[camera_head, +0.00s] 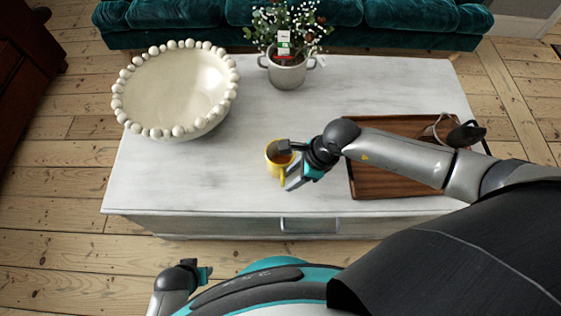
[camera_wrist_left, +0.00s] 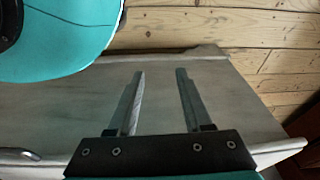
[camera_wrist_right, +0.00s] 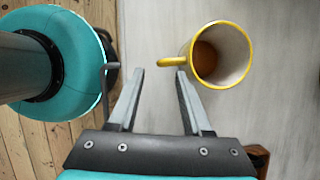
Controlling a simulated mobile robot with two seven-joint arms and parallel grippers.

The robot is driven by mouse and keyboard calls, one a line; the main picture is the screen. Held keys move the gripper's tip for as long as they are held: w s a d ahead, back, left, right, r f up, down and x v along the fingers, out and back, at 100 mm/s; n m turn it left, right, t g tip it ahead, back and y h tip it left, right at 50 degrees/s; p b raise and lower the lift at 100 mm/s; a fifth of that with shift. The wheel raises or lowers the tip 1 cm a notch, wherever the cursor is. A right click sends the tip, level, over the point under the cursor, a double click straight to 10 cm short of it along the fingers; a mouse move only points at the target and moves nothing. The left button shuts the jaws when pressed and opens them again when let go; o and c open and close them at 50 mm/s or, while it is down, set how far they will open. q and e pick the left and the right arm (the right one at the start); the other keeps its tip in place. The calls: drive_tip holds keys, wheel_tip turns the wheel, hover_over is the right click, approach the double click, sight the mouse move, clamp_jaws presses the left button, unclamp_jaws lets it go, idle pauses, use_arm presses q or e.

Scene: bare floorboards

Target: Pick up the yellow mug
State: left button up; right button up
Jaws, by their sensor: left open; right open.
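The yellow mug (camera_head: 275,157) stands upright on the white table (camera_head: 210,180), near its front middle. In the right wrist view the mug (camera_wrist_right: 221,54) shows a yellow rim, a pale inside and something brown at the bottom. Its handle points left, close in front of the fingertips. My right gripper (camera_head: 287,166) is open beside the mug; in its wrist view the fingers (camera_wrist_right: 160,73) are apart with nothing clearly between them. My left gripper (camera_wrist_left: 160,73) is open and empty, low in front of the table; its arm shows at the lower left of the head view.
A beaded cream bowl (camera_head: 175,90) stands at the table's left. A potted plant (camera_head: 288,72) stands at the back middle. A wooden tray (camera_head: 370,182) lies under my right arm. A teal sofa (camera_head: 350,22) is behind. The table between bowl and mug is clear.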

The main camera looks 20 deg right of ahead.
drive_tip(key=shift+b+x, duration=0.75)
drive_tip(key=shift+x, duration=0.75)
drive_tip(key=shift+b+x, duration=0.35)
drive_tip(key=shift+x, duration=0.55)
use_arm(q)
drive_tip(key=r, duration=0.1)
drive_tip(key=w+d+r, duration=0.1)
drive_tip(key=r, duration=0.1)
drive_tip(key=w+r, duration=0.1)
drive_tip(key=shift+d+r, duration=0.2)
drive_tip(key=shift+d, duration=0.15)
use_arm(e)
drive_tip(key=shift+r, duration=0.1)
clamp_jaws()
use_arm(q)
drive_tip(key=shift+w, duration=0.1)
